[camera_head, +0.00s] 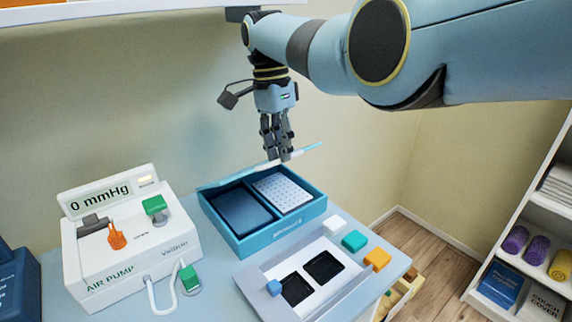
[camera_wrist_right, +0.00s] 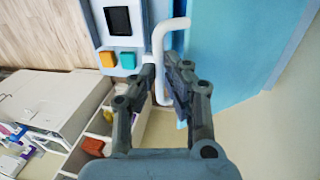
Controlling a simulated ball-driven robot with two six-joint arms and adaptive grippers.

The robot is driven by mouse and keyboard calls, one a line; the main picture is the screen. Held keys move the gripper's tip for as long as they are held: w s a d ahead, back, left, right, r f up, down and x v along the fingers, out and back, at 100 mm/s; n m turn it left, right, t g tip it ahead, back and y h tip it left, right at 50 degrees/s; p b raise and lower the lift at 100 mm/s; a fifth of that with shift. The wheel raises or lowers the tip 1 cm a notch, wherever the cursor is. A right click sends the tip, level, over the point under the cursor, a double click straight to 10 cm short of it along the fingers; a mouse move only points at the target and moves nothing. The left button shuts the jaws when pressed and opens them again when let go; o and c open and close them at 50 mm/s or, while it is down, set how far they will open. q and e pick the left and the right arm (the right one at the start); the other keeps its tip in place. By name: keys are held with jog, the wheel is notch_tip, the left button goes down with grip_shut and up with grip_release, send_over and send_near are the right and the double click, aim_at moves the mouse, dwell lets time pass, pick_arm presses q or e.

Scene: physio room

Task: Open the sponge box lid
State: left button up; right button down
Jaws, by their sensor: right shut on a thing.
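The sponge box (camera_head: 268,236) is a teal box on the table. Its lid (camera_head: 308,151) is raised at the back and shows nearly edge-on, with the inside of the box visible. A dark blue pad (camera_head: 240,212) lies in the left compartment and a white dotted pad (camera_head: 283,191) in the right. My right gripper (camera_head: 281,156) is above the box at the lid, fingers pointing down. In the wrist view the right gripper (camera_wrist_right: 165,78) is shut on the white bar handle (camera_wrist_right: 160,42) of the blue lid (camera_wrist_right: 222,50). My left gripper is not in view.
A white air pump (camera_head: 130,250) stands left of the box, its hose in front. A grey tray (camera_head: 325,295) with dark recesses and coloured blocks is in front of the box. A wall is close behind; a shelf (camera_head: 530,215) stands at right beyond open floor.

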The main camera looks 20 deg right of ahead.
jog(key=shift+w+a+r, duration=0.1)
jog(key=shift+w, duration=0.1)
jog(key=c, duration=1.7)
grip_release()
jog(key=shift+c, duration=0.2)
jog(key=o, duration=0.3)
jog(key=shift+w+a+f, duration=0.15)
jog(key=shift+w+f, duration=0.05)
jog(key=shift+w, duration=0.1)
jog(key=shift+o, duration=0.2)
jog(key=shift+s, duration=0.1)
jog(key=shift+r, duration=0.1)
notch_tip(320, 180, up, 12)
jog(key=w, duration=0.2)
jog(key=shift+a, duration=0.4)
jog(key=shift+f, duration=0.2)
